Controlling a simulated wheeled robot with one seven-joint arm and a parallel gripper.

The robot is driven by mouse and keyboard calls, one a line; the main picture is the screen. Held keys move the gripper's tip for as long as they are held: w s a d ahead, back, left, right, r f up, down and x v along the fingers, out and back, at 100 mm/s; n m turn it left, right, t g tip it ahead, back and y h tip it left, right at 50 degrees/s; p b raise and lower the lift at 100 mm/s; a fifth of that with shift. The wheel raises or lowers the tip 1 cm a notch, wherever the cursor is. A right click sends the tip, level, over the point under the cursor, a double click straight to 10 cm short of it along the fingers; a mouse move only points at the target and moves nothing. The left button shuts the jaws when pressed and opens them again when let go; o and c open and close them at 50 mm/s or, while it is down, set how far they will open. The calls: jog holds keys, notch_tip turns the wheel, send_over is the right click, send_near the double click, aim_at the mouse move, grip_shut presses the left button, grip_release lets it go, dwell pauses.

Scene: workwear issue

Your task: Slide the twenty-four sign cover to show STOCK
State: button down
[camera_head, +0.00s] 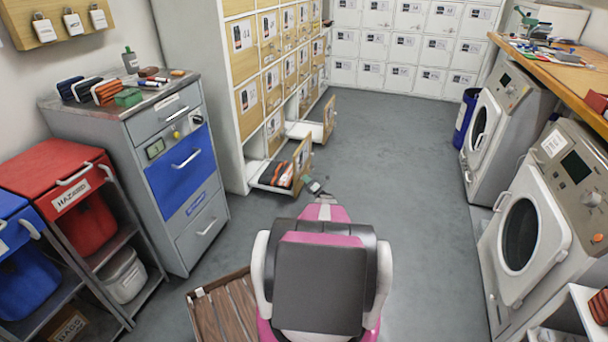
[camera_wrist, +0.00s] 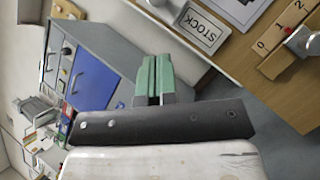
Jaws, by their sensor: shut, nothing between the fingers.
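In the wrist view a framed white plate reading STOCK (camera_wrist: 201,28), upside down in the picture, is on a light wooden panel (camera_wrist: 232,62). I cannot make out a cover on it or the number twenty-four. My gripper (camera_wrist: 153,60), with green fingers, is shut and empty. It points toward the area left of and below the plate in the picture, apart from it. In the head view my gripper (camera_head: 315,186) is small, near the low open compartments of the locker block. The locker labels (camera_head: 242,36) there are too small to read.
A wooden strip marked 0, 1, 2 (camera_wrist: 282,38) has a metal knob (camera_wrist: 305,42) beside it. Two lower compartments stand open, one holding orange-and-black items (camera_head: 276,174). A grey cabinet with a blue drawer (camera_head: 180,165) is left; washing machines (camera_head: 520,235) are right. The middle floor is clear.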

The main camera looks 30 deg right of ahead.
jog(key=v, duration=0.7)
jog(key=shift+f, duration=0.15)
jog(key=shift+s, duration=0.15)
jog(key=s+a+r+n+g+y, duration=0.15)
jog(key=a+r+n+g, duration=0.55)
jog(key=a, duration=0.7)
jog(key=s+a+r+n+g+y, duration=0.1)
jog(key=s+a+r+n+g, duration=0.2)
jog(key=a+r+n+g, duration=0.75)
jog(key=s+a+r+n+y, duration=0.25)
jog(key=a+n, duration=0.35)
jog(key=a, duration=1.1)
jog(key=s+a+r+n+g+h, duration=0.1)
jog(key=s+a+r+n+h, duration=0.3)
jog(key=s, duration=0.4)
jog(key=s+a+r+n+g+h, duration=0.2)
jog(key=s+a+r+n+h, duration=0.3)
jog(key=s+n, duration=0.3)
jog(key=s+a+r+n+g+h, duration=0.1)
jog(key=s+a+r+n+h, duration=0.3)
jog(key=s+r+n, duration=0.3)
jog(key=shift+s+a+g+h, duration=0.3)
jog(key=shift+s+g, duration=0.05)
jog(key=shift+s, duration=0.35)
